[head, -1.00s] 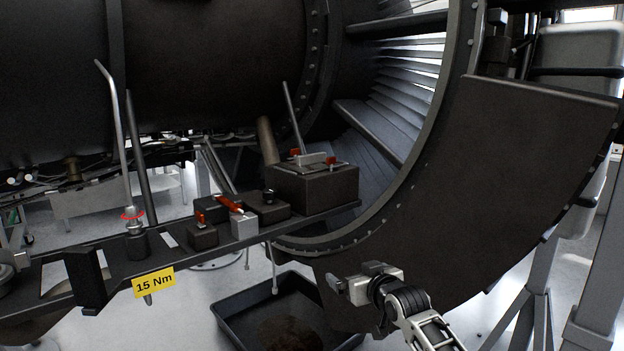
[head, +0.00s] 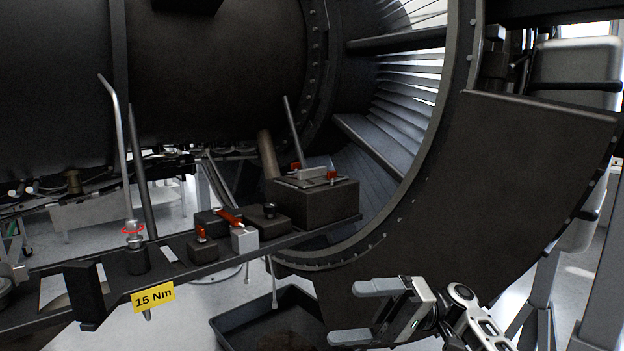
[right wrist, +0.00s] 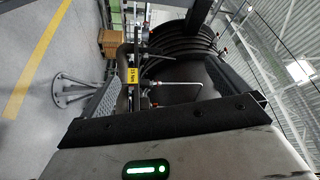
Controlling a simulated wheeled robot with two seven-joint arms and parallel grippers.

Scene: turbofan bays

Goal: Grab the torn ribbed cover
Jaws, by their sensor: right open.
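A small pale ribbed piece with a red ring (head: 134,231) sits around the foot of a tall bent rod (head: 112,130) on the dark shelf, at the left of the head view. It looks like the ribbed cover, but a tear is too small to make out. My right gripper (head: 364,312) is open and empty, low in the head view, well to the right of the cover and in front of the shelf. Its two grey fingers point left. The right wrist view shows the bent rod (right wrist: 182,85) farther off; the cover is not clear there. My left gripper is not in view.
The shelf (head: 205,263) carries dark blocks, a red-handled part (head: 229,216) and a larger box (head: 313,203). A yellow "15 Nm" label (head: 153,297) hangs on its front edge. A black tray (head: 232,331) lies below. The large curved engine casing (head: 500,170) stands behind my right gripper.

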